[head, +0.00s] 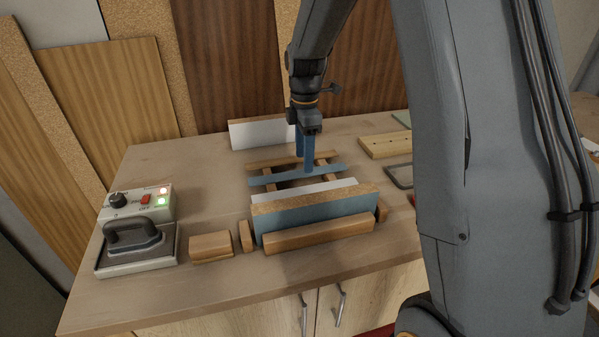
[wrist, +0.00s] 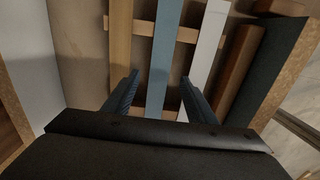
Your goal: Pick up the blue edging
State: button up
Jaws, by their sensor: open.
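The blue edging (head: 270,179) is a thin flat strip lying across a small wooden rack on the bench. In the wrist view the blue edging (wrist: 164,60) runs lengthwise away from me. My gripper (head: 304,170) is open and points down at the strip, covering part of it in the head view. In the wrist view the two fingers of my gripper (wrist: 160,95) stand one on each side of the blue strip, with gaps on both sides. I cannot tell their exact height against it.
A wood-coloured strip (wrist: 120,50) and a white strip (wrist: 207,45) lie parallel on either side on the rack. A blue-faced board (head: 315,219) stands in front, and a white board (head: 258,135) stands behind. An iron (head: 135,240) sits at the left. Bare bench lies left of the rack.

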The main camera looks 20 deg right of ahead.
aim_at(299, 174)
jog(key=shift+f+p, duration=0.4)
jog(key=shift+f, duration=1.2)
jog(key=c, duration=0.7)
